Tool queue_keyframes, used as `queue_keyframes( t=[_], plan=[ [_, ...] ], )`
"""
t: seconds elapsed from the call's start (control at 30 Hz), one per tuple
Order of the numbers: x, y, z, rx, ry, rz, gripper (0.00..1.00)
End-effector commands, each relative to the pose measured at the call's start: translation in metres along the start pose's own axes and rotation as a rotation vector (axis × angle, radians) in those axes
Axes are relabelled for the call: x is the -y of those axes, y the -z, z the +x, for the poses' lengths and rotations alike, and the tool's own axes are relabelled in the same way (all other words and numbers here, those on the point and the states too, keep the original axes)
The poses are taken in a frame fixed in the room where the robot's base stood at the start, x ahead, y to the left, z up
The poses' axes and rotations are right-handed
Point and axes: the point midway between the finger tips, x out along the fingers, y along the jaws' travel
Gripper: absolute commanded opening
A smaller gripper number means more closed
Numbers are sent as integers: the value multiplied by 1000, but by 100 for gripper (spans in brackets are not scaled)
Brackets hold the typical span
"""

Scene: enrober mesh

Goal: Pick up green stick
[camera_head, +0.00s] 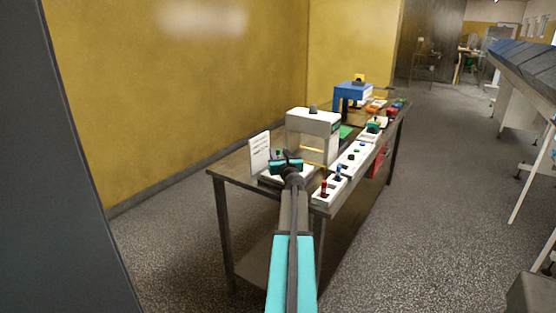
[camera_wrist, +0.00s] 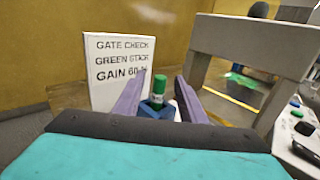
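The green stick (camera_wrist: 158,88) stands upright in a small blue holder (camera_wrist: 157,108) in the wrist view. My gripper (camera_wrist: 159,82) is open, with one purple finger on each side of the stick. Gaps show between the fingers and the stick, and I cannot tell whether the stick is fully between the fingertips or just beyond them. In the head view my gripper (camera_head: 287,160) is over the near end of the table (camera_head: 232,165), and the arm hides much of the spot beneath it.
A white arch-shaped machine (camera_head: 314,124) stands close on the right. White trays with a red stick (camera_head: 323,188) and a blue stick (camera_head: 338,171) line the front edge. A blue machine (camera_head: 352,91) is farther back.

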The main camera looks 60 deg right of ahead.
Motion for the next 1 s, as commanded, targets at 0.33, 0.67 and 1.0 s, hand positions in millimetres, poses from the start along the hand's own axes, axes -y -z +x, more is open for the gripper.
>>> queue_keyframes(
  t=[0.33,0.67,1.0],
  plan=[
    [0,0,13,0,0,-1,37],
    [0,0,13,0,0,-1,37],
    [1,0,13,0,1,-1,4]
  ],
)
